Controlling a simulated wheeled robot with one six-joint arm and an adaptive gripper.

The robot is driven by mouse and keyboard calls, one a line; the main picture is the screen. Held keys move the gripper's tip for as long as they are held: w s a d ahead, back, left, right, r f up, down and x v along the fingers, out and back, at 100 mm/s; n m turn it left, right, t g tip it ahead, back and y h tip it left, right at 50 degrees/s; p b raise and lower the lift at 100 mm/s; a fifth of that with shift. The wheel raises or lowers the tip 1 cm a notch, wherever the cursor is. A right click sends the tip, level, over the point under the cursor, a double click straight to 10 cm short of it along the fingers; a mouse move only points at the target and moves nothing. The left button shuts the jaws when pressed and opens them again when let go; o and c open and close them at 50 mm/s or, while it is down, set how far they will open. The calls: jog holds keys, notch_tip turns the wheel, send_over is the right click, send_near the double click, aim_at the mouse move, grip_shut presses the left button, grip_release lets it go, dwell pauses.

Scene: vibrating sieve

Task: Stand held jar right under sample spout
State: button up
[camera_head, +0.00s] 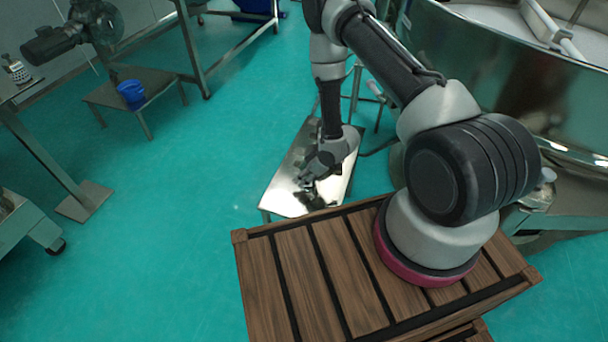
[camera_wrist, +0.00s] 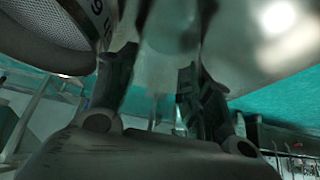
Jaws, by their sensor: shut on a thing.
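My gripper (camera_head: 312,180) reaches down over a low steel stand (camera_head: 290,190) in the head view. In the wrist view its two dark fingers (camera_wrist: 157,72) are shut on a pale, see-through jar (camera_wrist: 168,45), of which only a blurred part shows. The jar's tilt and base are hidden, and I cannot tell whether it touches the stand. The big steel sieve drum (camera_head: 480,75) is at the upper right of the head view. I cannot make out its sample spout for certain.
A round mesh-faced item (camera_wrist: 45,28) with a marked rim is close at the wrist view's upper left. A slatted wooden crate (camera_head: 300,285) is in front. A blue bucket (camera_head: 131,93) sits on a small table at left. Green floor (camera_head: 170,230) is clear.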

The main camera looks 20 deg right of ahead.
jog(key=shift+f, duration=0.1)
jog(key=o, duration=0.7)
jog(key=shift+o, duration=0.2)
